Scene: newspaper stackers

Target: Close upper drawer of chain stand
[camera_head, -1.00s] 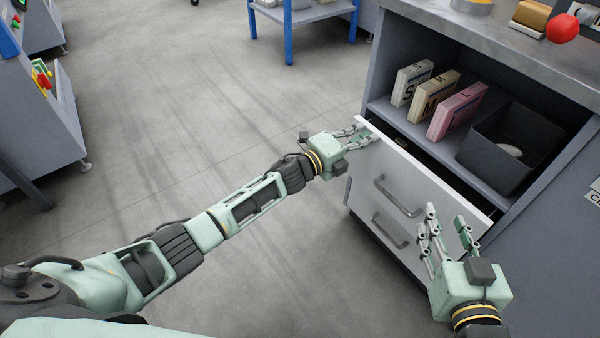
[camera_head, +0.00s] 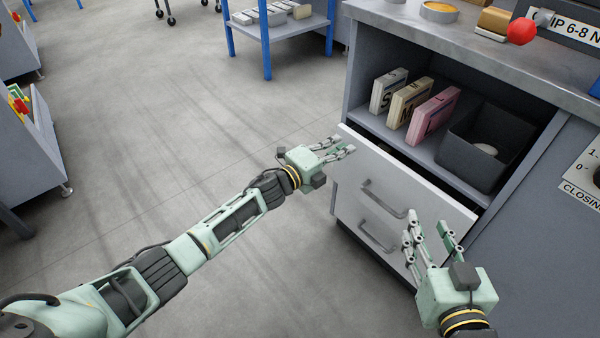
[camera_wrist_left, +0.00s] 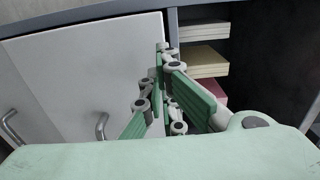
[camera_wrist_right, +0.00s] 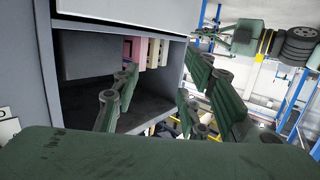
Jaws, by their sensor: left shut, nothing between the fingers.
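The chain stand (camera_head: 480,35) is the grey cabinet on the right of the head view. Its upper drawer (camera_head: 425,183) has a white front with a grey bar handle (camera_head: 384,198). A narrow dark gap behind the front's top edge shows it slightly out. My left gripper (camera_head: 344,145) is shut and empty at the front's top left corner; contact is unclear. The drawer front also fills the left of the left wrist view (camera_wrist_left: 95,70). My right gripper (camera_head: 430,228) is open and empty, fingers up, before the front's lower right part.
A second handle (camera_head: 376,237) sits lower on the stand. The open shelf above holds several upright boxes (camera_head: 432,115) and a dark bin (camera_head: 485,145). A red ball-like knob (camera_head: 521,31) is on the worktop. The floor (camera_head: 190,130) left of the stand is clear.

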